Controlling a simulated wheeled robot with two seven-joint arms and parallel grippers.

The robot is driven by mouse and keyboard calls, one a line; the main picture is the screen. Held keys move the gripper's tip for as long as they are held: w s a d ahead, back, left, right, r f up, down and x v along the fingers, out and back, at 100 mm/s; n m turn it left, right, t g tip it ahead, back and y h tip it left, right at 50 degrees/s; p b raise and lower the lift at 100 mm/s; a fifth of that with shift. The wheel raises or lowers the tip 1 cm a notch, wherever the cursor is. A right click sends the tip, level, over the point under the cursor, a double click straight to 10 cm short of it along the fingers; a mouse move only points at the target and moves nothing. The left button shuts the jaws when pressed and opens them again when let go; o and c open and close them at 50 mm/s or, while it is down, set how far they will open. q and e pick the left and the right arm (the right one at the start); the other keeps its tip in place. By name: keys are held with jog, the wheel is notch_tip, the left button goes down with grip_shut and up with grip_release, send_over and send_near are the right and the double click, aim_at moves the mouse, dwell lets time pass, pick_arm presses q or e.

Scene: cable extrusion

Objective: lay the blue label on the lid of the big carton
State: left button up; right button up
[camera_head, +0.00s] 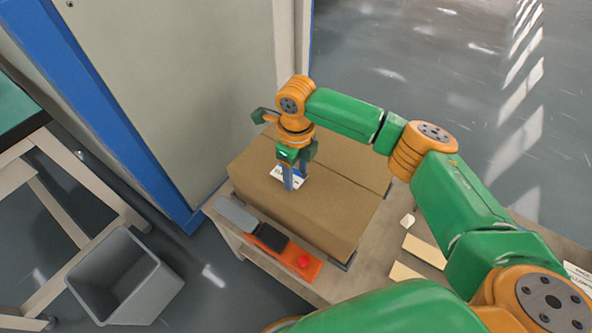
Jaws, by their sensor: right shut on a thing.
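The big carton (330,208) is brown and closed, and stands on a workbench; a seam runs across its lid. My right gripper (289,186) points down over the left part of the lid, its fingers close together. It is shut on a small label (277,177) that shows white with some blue. The label lies flat at or just above the lid; I cannot tell whether it touches. The fingers hide its middle. My left gripper is not in view.
An orange device with a red button (304,261), a black block (272,245) and a grey piece (236,215) lie along the carton's front edge. Pale cards (425,250) lie on the bench (375,262) at right. A grey bin (125,285) stands on the floor, left.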

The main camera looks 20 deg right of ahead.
jog(key=shift+f+b, duration=0.45)
jog(key=shift+f, duration=0.2)
jog(key=o, duration=1)
jog(key=shift+o, duration=0.2)
notch_tip(320, 180, up, 7)
jog(key=shift+r+p, duration=0.15)
jog(key=shift+p, duration=0.45)
